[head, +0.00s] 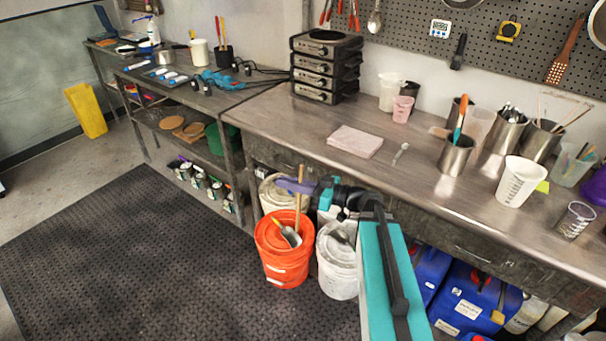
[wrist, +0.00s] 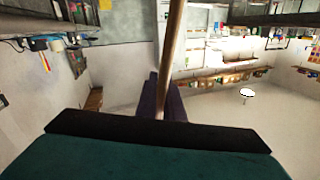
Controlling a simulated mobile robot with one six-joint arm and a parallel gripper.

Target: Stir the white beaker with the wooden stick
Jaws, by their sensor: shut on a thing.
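My gripper (head: 292,186), with purple fingers, is shut on a wooden stick (head: 299,212) and holds it nearly upright above the floor buckets. In the wrist view the stick (wrist: 172,45) runs up from between the purple fingers (wrist: 163,100). A white beaker (head: 519,183) with measuring marks stands upright on the bench at the right, well away from my gripper. Its inside is mostly hidden.
On the bench are a steel container with tools (head: 456,158), a clear cup (head: 575,221) and pink cloths (head: 355,142). The bench front between cloths and beaker is fairly clear.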

